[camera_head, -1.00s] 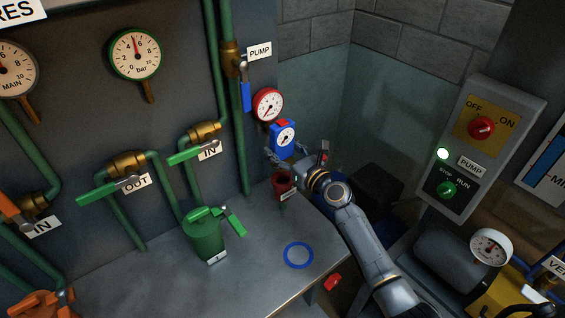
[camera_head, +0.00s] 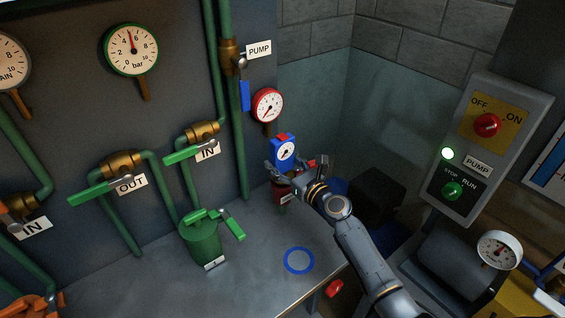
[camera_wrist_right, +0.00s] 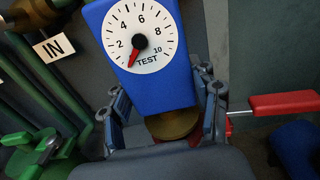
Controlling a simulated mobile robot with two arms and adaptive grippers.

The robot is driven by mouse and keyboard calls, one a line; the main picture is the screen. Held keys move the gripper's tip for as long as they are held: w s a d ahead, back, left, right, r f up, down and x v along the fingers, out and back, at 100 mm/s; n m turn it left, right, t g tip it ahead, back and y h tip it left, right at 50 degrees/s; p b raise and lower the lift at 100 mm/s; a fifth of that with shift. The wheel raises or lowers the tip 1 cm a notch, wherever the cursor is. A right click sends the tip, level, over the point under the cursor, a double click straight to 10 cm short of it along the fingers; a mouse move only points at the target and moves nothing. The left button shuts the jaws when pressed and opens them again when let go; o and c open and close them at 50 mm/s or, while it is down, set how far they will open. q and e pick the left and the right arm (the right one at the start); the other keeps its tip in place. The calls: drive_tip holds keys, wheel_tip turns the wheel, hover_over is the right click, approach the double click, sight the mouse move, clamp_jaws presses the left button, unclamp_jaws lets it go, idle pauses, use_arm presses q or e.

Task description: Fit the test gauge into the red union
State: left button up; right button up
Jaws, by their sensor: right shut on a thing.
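The test gauge is a blue block with a white dial (camera_head: 286,152). In the right wrist view its blue body (camera_wrist_right: 165,80) stands upright, with a brass stem (camera_wrist_right: 172,125) below it. My right gripper (camera_head: 285,169) is shut on the gauge; its fingers flank the lower body. The red union (camera_head: 280,191) is a red cup on the bench, directly below the gauge and partly hidden by my gripper. I cannot tell whether the stem is inside the union or just above it. My left gripper is not in view.
A red gauge (camera_head: 268,105) hangs on the wall behind. A red lever (camera_wrist_right: 285,103) is right of my gripper in the wrist view. A green pot with a lever (camera_head: 202,240) and a blue ring (camera_head: 299,260) are on the bench, with bare surface between them.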

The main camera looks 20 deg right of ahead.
drive_tip(key=o, duration=1.4)
drive_tip(key=shift+o, duration=0.2)
drive_tip(key=shift+r+p, duration=0.4)
drive_tip(key=shift+r, duration=0.15)
drive_tip(key=shift+r+p, duration=0.4)
drive_tip(key=v, duration=1.2)
drive_tip(key=shift+f+b, duration=0.2)
drive_tip(key=shift+b, duration=0.2)
